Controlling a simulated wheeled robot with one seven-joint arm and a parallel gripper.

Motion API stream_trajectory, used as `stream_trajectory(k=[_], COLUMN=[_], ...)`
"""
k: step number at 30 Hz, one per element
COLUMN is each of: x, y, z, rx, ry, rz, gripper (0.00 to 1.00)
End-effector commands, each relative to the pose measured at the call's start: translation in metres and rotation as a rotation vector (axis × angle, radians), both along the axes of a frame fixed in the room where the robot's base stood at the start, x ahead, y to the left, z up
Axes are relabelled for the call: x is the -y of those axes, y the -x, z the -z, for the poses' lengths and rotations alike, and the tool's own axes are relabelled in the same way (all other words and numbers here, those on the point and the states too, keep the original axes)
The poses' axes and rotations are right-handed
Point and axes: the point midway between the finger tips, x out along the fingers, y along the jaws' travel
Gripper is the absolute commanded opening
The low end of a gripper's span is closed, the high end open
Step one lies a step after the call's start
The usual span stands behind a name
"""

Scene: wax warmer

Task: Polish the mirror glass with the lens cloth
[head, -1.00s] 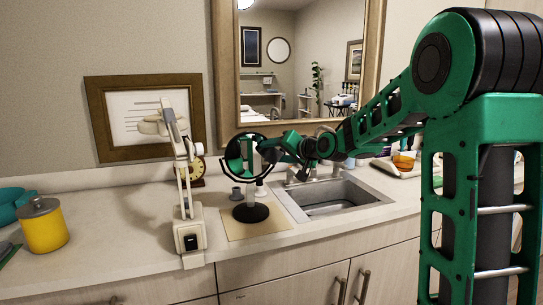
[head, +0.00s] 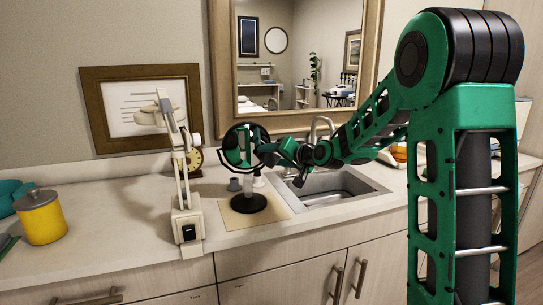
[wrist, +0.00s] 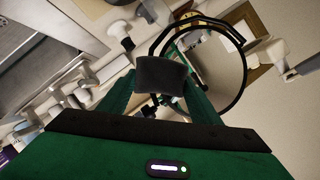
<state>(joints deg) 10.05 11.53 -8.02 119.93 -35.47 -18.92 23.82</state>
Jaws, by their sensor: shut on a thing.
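The round mirror (head: 236,158) has a black rim and stands upright on a pale stem with a round black base (head: 249,204), on a tan mat. In the wrist view, part of its glass and rim (wrist: 233,72) shows beyond the fingers at upper right. My gripper (head: 266,151) is at the mirror's right side, in front of the glass; its reflection shows there. In the wrist view, my gripper (wrist: 161,93) is shut on a dark grey pad, apparently the lens cloth (wrist: 162,74). I cannot tell whether the cloth touches the glass.
A white lamp (head: 187,222) stands left of the mat (head: 234,221), with a yellow clock (head: 195,160) behind it. Small grey and white items stand behind the mirror. The sink (head: 345,188) is at right. A yellow canister (head: 42,225) stands far left, with clear counter between.

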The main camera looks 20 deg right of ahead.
Motion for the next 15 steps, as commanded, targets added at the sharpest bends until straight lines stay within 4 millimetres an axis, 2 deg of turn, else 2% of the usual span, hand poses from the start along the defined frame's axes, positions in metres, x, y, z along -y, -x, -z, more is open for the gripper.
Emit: stream_trajectory(k=[8, 15], x=[-0.001, -0.018], y=[0.000, 0.000], z=[0.000, 0.000], rx=[0.000, 0.000], ry=[0.000, 0.001], rz=[0.000, -0.002], gripper=[0.20, 0.20])
